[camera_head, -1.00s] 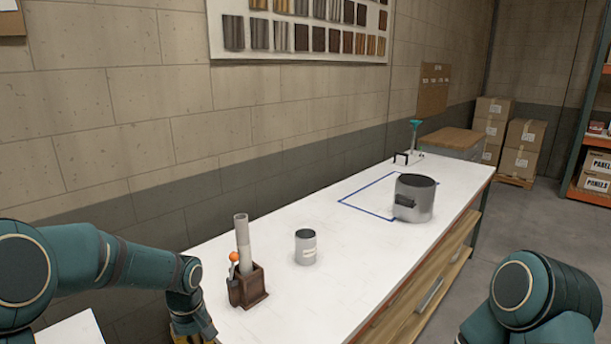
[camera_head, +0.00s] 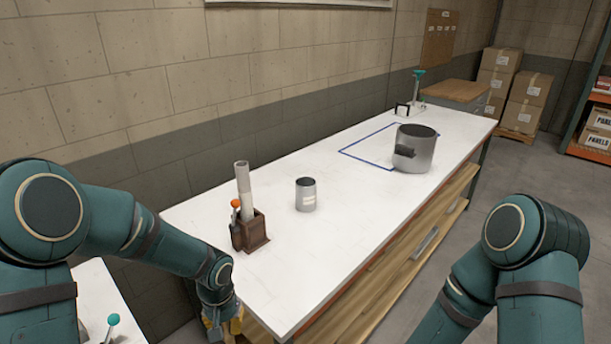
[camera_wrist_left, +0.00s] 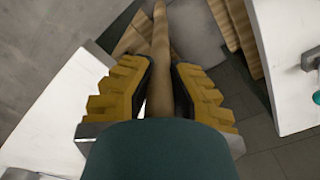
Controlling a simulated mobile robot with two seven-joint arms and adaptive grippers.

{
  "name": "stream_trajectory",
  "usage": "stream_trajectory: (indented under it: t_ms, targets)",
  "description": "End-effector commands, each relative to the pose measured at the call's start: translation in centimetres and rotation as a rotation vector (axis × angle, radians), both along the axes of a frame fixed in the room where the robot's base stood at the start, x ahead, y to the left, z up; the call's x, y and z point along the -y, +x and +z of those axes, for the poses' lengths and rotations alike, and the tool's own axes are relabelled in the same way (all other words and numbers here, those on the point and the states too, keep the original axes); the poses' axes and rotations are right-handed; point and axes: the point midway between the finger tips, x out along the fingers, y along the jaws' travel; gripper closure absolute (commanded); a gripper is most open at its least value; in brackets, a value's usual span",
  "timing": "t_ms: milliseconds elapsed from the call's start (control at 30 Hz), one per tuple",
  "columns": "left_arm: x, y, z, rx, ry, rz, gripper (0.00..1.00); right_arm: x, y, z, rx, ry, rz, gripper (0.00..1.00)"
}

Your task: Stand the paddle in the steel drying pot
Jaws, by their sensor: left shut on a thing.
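My left gripper (camera_head: 222,322) is low at the near left end of the white bench. In the left wrist view its yellow fingers (camera_wrist_left: 160,75) are shut on the paddle, whose long light-wood shaft (camera_wrist_left: 160,50) runs between them and beyond. The paddle's far end is not clear, and it cannot be made out in the head view. A large grey steel pot (camera_head: 424,155) with a dark piece on its side stands upright towards the far end of the bench, well away from the gripper. My right arm shows at the lower right, but its gripper is out of view.
A small grey can (camera_head: 306,196) with a pale label stands mid-bench. Nearer is a dark wooden holder (camera_head: 251,234) with a pale tube and an orange-topped stick. A blue outline (camera_head: 366,157) lies beside the pot. Another white surface (camera_head: 93,275) is at lower left.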

Motion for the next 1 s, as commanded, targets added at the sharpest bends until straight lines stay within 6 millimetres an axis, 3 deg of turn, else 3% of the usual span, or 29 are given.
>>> stream_trajectory:
  t_ms: [600, 1000]
  targets:
    - [0.0, 4.3, 3.5, 0.001, 0.000, 0.002, 1.00, 0.0, 0.0, 3.0, 0.000, 0.000, 0.000, 0.53]
    - [0.0, 4.4, 3.5, 0.000, 0.000, 0.002, 1.00, 0.0, 0.0, 2.9, 0.000, 0.000, 0.000, 0.53]
